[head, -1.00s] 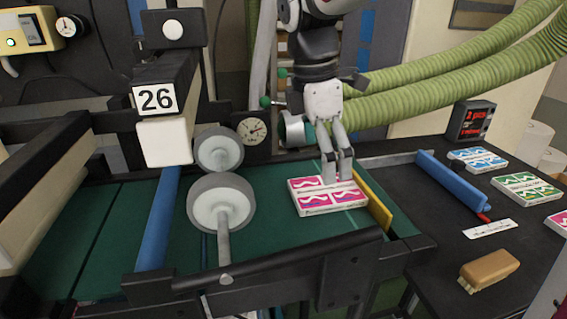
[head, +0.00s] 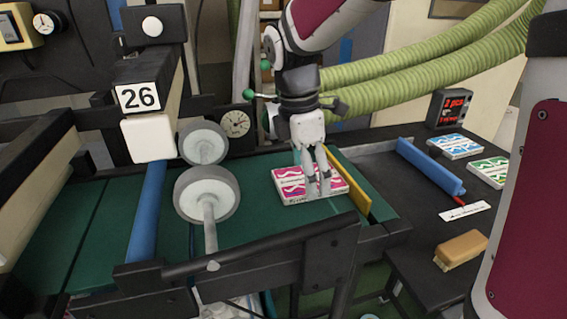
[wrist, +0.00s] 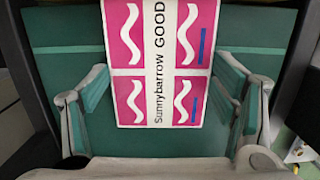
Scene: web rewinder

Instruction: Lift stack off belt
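The stack (head: 290,184) of pink-and-white printed cards lies flat on the green belt (head: 253,226), beside the yellow guide. My gripper (head: 318,182) is over the stack's near right part in the head view, pointing down. In the wrist view the stack (wrist: 157,60) runs up between the two fingers, with "Sunnybarrow GOOD" along its middle. My gripper (wrist: 162,78) is open there, one finger on each side of the stack. Slim gaps seem to show at both sides; whether the fingertips reach down to belt level I cannot tell.
The yellow guide (head: 352,185) stands close along the stack's right side. Grey rollers (head: 207,194) and a blue bar (head: 148,215) are to the left. The dark side table holds a blue bar (head: 430,167), blue and green stacks (head: 456,146) and a brush (head: 461,249).

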